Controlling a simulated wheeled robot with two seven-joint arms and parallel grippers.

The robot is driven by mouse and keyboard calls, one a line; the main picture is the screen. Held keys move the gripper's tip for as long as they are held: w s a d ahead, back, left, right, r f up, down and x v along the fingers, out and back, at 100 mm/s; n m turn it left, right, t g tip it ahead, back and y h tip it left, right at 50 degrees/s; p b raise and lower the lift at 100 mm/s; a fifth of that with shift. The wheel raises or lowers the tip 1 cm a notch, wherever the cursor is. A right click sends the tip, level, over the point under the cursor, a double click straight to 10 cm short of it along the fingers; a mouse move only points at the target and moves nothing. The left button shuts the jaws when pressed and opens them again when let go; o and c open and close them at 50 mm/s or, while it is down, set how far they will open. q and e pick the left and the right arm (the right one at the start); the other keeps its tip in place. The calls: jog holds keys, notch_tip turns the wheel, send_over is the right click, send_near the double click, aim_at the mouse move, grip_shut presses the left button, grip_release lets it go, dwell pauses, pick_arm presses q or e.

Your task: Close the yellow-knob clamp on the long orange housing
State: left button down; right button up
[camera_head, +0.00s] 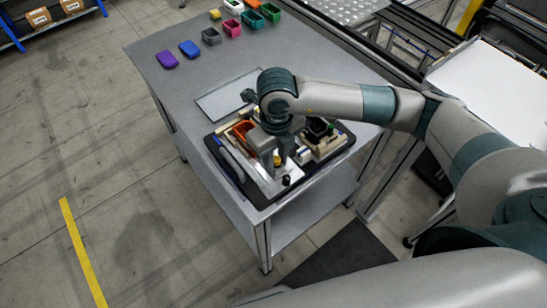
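The orange housing (241,131) sits in the pallet fixture at the left of my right gripper, partly hidden by the gripper. A small yellow part, which looks like the yellow clamp knob (277,160), shows right beside the gripper's lower end. Whether that clamp is open or closed is too small to tell. My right gripper (270,158) points down over the middle of the fixture. Its fingertips are small and partly hidden, so I cannot tell whether they are open or touch the knob. My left gripper is not in view.
The fixture lies on a dark pallet (341,150) at the near end of the grey table (160,72). A black housing (317,128) sits at its right side. A flat grey plate (226,97) lies behind. Purple, blue and other coloured parts stand along the far edge.

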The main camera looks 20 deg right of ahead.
jog(key=shift+w+a, duration=0.1)
jog(key=shift+w, duration=0.15)
jog(key=shift+w+a+f+b, duration=0.1)
jog(key=shift+w+a+b, duration=0.1)
jog(key=shift+w+b, duration=0.3)
jog(key=shift+w+a+b, duration=0.15)
jog(key=shift+w+b, duration=0.25)
jog(key=shift+w, duration=0.1)
jog(key=o, duration=0.8)
jog(key=shift+s, duration=0.1)
jog(key=shift+r+p, duration=2)
jog(key=shift+r, duration=2.1)
